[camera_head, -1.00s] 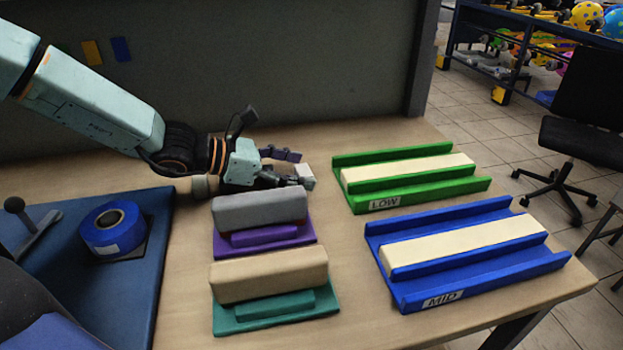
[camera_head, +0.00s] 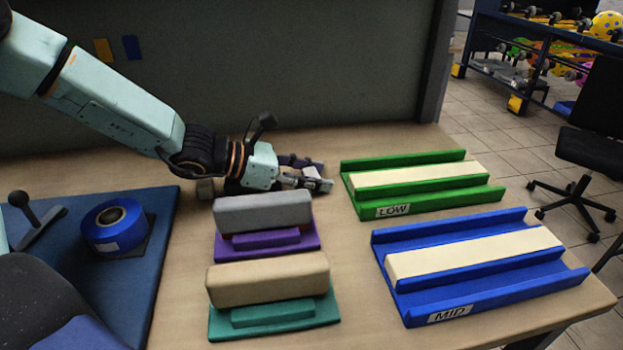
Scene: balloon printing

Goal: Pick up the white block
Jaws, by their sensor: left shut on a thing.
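My left gripper (camera_head: 311,173) reaches in from the left, low over the table behind the grey block. Its fingers are shut on a small white block (camera_head: 319,184), partly covered by the fingers. I cannot tell whether the block touches the table. The green LOW tray (camera_head: 412,207) lies just to the right and holds a long cream block (camera_head: 440,176). The blue MID tray (camera_head: 495,303) in front of it holds another cream block (camera_head: 470,252). My right gripper is not in view.
A grey block (camera_head: 263,211) sits on a purple base (camera_head: 305,250), and a tan block (camera_head: 268,278) on a teal base (camera_head: 322,312). A blue tape roll (camera_head: 113,229) lies on the blue mat (camera_head: 160,232) at left. A grey wall stands behind the table.

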